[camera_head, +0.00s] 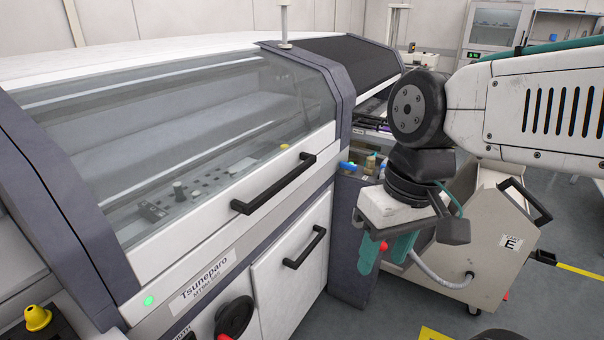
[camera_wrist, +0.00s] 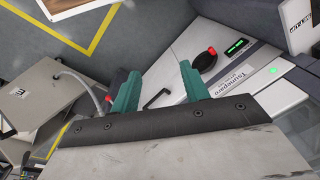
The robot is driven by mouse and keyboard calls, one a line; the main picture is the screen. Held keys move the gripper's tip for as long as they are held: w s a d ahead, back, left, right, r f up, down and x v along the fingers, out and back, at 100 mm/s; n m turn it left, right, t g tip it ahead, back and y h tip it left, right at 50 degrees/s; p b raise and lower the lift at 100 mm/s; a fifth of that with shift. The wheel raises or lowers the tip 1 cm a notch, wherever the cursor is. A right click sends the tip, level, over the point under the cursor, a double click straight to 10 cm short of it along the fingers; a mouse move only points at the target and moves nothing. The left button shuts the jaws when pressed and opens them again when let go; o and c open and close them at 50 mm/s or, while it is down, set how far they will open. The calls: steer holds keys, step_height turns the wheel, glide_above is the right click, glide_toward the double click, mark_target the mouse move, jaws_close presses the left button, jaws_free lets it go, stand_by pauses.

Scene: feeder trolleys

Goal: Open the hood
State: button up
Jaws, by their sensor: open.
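The machine's hood (camera_head: 190,140) is a sloped clear window in a white and grey frame, and it is down. Its black bar handle (camera_head: 274,186) runs along the lower front edge in the head view. My gripper (camera_head: 384,258) hangs to the right of the handle, apart from it, with its teal fingers pointing down. In the wrist view the two teal fingers of my gripper (camera_wrist: 158,86) are spread with nothing between them. A black handle (camera_wrist: 156,98) shows beyond the fingers there, on the machine's white front.
A lower door handle (camera_head: 305,247) and a black and red rotary switch (camera_head: 234,317) are below the hood. A beige trolley (camera_head: 488,235) marked E stands behind my gripper at the right. Yellow floor lines and grey floor show beside it.

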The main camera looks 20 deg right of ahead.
mark_target(288, 181)
steer(key=w+a+f+m+t+y, duration=0.1)
steer(key=w+a+y, duration=0.45)
steer(key=w, duration=0.25)
steer(key=w+a+f+m+y, duration=0.1)
steer(key=w+a+m+y, duration=0.1)
steer(key=w+a+y, duration=0.4)
steer(key=w+d+f+m+t+h, duration=0.1)
steer(key=w+d+f+m+t, duration=0.3)
steer(key=w+d+t, duration=0.45)
steer(key=w+d+f+m+t+h, duration=0.1)
steer(key=w+d+f+m+t, duration=0.4)
steer(key=w, duration=0.6)
steer(key=shift+n+g, duration=0.25)
steer(key=shift+n, duration=0.25)
steer(key=x, duration=0.4)
steer(key=r+x, duration=0.1)
steer(key=x, duration=0.1)
steer(key=shift+w, duration=0.25)
jaws_close()
steer(key=shift+d, duration=0.15)
